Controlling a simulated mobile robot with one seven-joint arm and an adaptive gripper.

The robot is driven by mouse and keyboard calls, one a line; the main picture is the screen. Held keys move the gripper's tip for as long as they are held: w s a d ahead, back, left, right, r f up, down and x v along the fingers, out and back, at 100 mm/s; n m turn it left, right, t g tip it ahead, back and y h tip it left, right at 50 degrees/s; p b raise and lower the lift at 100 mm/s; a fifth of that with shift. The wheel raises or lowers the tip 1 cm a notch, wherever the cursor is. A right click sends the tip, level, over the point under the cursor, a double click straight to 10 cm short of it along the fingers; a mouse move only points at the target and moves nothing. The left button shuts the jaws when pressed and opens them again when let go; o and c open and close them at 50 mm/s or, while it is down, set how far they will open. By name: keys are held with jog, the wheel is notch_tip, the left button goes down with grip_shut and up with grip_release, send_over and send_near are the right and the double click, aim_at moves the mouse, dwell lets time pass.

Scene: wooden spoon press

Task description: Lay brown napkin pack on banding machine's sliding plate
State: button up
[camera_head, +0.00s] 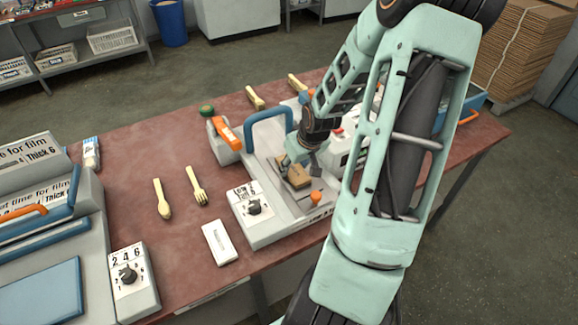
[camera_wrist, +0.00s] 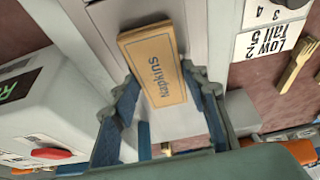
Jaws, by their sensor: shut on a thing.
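The brown napkin pack (camera_wrist: 153,66), printed "Napkins", is a flat block between the two fingers of my gripper (camera_wrist: 163,88) in the wrist view. My gripper is shut on its sides. In the head view the pack (camera_head: 297,176) sits under my gripper (camera_head: 297,162), over the middle of the banding machine (camera_head: 262,228), which has a blue handle and a dial marked "Low 2 Tall 5". The machine's pale sliding plate (camera_head: 317,203) shows beside and below the pack. I cannot tell whether the pack touches the plate.
An orange knob (camera_head: 316,197) stands close to the right of the pack. The blue handle (camera_head: 268,124) rises behind it. A wooden spoon (camera_head: 162,198), a fork (camera_head: 196,186) and a white box (camera_head: 219,242) lie left of the machine. Another machine (camera_head: 50,235) fills the left end.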

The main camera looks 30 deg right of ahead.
jog(key=shift+s+d, duration=0.1)
jog(key=shift+f, duration=0.15)
jog(key=o, duration=0.9)
jog(key=shift+o, duration=0.2)
jog(key=shift+r, duration=0.25)
jog(key=p+v, duration=0.5)
jog(key=v, duration=0.6)
jog(key=shift+s+r, duration=0.25)
jog(key=shift+r, duration=0.1)
